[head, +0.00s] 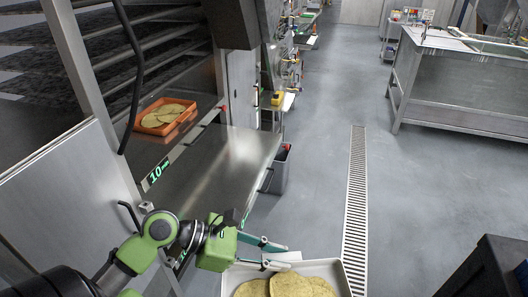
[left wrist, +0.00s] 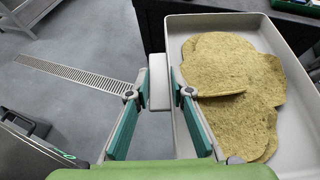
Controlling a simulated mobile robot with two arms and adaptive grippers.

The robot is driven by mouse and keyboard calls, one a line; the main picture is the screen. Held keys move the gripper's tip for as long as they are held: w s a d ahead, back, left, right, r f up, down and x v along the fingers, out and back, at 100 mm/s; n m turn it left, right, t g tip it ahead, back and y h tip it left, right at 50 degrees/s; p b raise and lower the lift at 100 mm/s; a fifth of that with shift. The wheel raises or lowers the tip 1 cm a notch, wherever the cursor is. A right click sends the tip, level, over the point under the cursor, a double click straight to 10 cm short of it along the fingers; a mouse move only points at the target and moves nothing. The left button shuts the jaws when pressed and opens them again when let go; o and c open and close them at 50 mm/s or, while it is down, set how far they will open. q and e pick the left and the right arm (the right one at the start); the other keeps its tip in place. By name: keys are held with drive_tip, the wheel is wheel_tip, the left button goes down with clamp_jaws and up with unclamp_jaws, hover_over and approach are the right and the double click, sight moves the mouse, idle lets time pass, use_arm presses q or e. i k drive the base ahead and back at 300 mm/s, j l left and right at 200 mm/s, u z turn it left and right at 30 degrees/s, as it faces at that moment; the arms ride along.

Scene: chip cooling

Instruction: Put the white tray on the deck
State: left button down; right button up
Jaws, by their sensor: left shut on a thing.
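The white tray (head: 338,274) is at the bottom of the head view, cut off by the frame edge, and holds several flat tan chips (head: 290,287). My left gripper (head: 280,257) is shut on the white tray's edge tab. In the left wrist view, the fingers (left wrist: 160,84) close on this tab, and the tray (left wrist: 297,130) lies to their right with chips (left wrist: 235,80) overlapping on it. The deck appears to be the bare metal shelf (head: 230,160) beyond and left of the gripper, apart from the tray. My right gripper is not in view.
An orange tray (head: 165,115) with chips sits at the left, beyond a rail marked "10 min" (head: 158,173). A grey bin (head: 277,172) stands beside the shelf. A metal table (head: 460,85) is at the upper right. The floor with a drain grate (head: 355,200) is clear.

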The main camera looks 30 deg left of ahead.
sight(228, 173)
drive_tip(key=i+l+u, duration=0.1)
drive_tip(key=i+u, duration=0.2)
drive_tip(key=i, duration=0.15)
drive_tip(key=i+l+u, duration=0.3)
drive_tip(key=i, duration=0.2)
drive_tip(key=i+l+u, duration=0.25)
drive_tip(key=i, duration=0.15)
drive_tip(key=i+l+u, duration=0.1)
drive_tip(key=i+u, duration=0.15)
drive_tip(key=u, duration=0.2)
drive_tip(key=i+l+u, duration=0.2)
drive_tip(key=u, duration=0.2)
drive_tip(key=i+l+u, duration=0.25)
drive_tip(key=u, duration=0.2)
drive_tip(key=i+l+u, duration=0.15)
drive_tip(key=l+u, duration=0.25)
